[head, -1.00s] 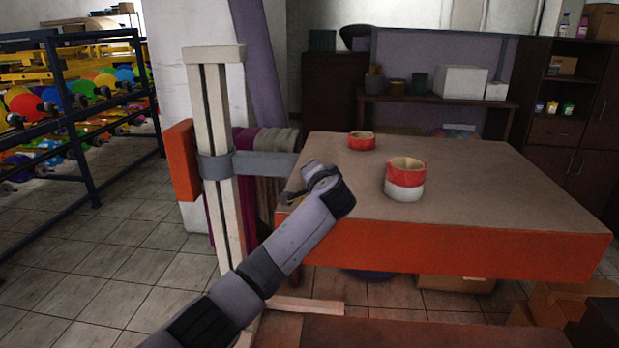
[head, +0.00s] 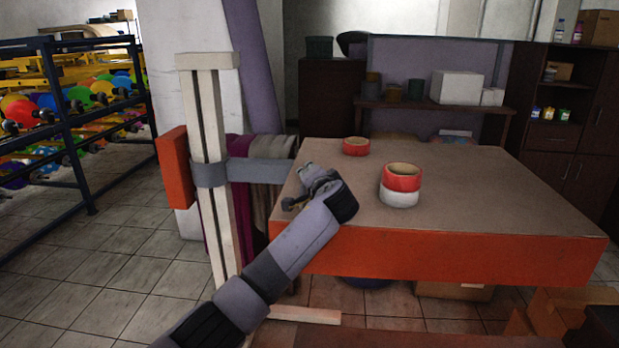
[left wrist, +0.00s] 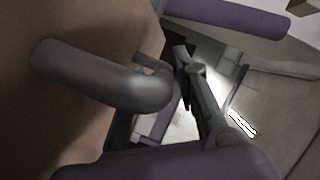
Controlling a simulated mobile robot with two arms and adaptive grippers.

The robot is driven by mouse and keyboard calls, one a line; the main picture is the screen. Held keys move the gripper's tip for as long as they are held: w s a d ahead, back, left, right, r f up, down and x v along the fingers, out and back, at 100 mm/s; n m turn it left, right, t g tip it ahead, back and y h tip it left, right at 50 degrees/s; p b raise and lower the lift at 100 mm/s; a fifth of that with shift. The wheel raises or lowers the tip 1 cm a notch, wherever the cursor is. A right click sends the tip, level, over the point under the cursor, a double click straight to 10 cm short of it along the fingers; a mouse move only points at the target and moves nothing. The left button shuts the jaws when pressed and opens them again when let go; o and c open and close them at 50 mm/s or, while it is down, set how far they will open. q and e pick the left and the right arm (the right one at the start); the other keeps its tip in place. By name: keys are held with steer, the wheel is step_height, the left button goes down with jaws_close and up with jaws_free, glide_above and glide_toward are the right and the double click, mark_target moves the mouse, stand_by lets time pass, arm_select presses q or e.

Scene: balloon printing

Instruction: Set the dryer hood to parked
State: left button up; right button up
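What appears to be the dryer hood (head: 450,255) is a wide flat box with a brown top and orange sides. A grey arm (head: 262,171) runs from a cream upright post (head: 205,130) to its left edge. In the left wrist view a thick grey curved bar (left wrist: 105,80) lies before a brown surface, close beside the dark gripper parts. I cannot tell whether the fingers close on anything. My right gripper is not in view.
An orange block (head: 173,168) is on the post's left side. A dark rack (head: 75,130) stands at far left, with clear tiled floor between. Shelving (head: 555,140) stands at back right.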

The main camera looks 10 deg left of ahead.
arm_select(q)
steer(key=shift+o, duration=0.3)
steer(key=shift+s+a+r, duration=0.1)
steer(key=shift+s+a, duration=0.15)
steer(key=shift+s+d, duration=0.25)
steer(key=shift+s, duration=0.05)
steer(key=v, duration=1.1)
steer(key=shift+s+r, duration=0.15)
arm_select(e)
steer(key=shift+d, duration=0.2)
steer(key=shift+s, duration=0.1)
